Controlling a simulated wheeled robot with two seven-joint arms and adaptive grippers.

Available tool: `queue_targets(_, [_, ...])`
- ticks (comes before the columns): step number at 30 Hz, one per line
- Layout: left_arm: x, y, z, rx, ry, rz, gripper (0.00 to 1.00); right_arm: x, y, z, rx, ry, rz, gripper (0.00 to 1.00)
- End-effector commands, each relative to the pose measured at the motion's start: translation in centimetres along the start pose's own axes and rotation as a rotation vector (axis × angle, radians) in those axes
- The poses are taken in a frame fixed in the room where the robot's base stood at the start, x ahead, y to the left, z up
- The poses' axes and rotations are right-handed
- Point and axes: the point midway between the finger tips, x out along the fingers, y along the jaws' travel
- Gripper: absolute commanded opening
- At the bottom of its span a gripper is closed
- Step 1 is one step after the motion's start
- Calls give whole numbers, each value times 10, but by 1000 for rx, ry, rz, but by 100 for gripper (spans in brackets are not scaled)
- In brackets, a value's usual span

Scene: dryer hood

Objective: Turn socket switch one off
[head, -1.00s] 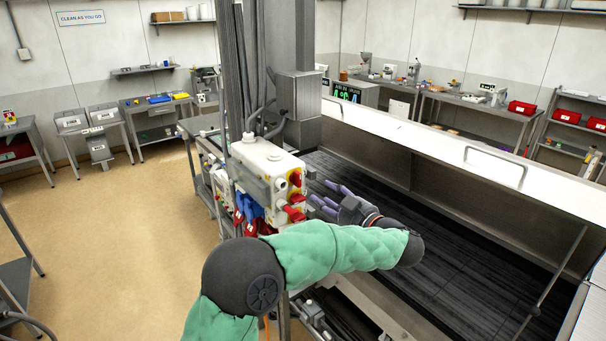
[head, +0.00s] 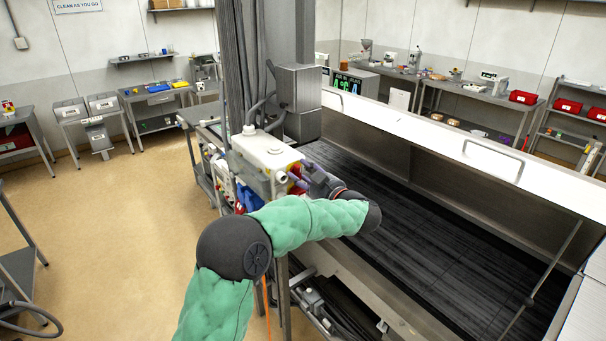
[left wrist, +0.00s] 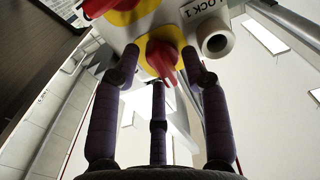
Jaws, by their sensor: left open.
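The socket box is a pale grey box (head: 262,152) on the post beside the hood, with red switches on its face. In the left wrist view a red rotary switch on a yellow plate (left wrist: 162,55) sits between the purple fingertips of my left gripper (left wrist: 160,72). A second red switch on yellow (left wrist: 122,12) is partly cut off at the top edge. A label reading "LOCK 1" and a round white socket (left wrist: 214,40) are beside the switch. My left gripper (head: 303,178) is open, with its fingers around the switch; contact is unclear. My right gripper is not in view.
The dryer hood's dark slatted bed (head: 420,220) and white edge (head: 430,130) lie right of the box. Blue plugs (head: 248,198) hang below the box, close to my arm. The floor at left (head: 120,230) is clear.

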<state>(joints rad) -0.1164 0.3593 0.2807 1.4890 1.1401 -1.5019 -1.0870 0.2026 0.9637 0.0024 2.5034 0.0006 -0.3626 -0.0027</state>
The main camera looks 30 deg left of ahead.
Motion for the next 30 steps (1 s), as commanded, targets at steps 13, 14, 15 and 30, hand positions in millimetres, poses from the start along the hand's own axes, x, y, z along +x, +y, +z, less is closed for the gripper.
queue_targets(13, [0,0,0,-2,0,0,0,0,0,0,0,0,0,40])
queue_targets(14, [0,0,0,-4,0,0,0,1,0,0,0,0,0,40])
queue_targets(15, [0,0,0,-8,0,0,0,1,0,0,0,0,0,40])
queue_targets(30, [-1,-1,2,-292,1,1,0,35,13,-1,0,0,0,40])
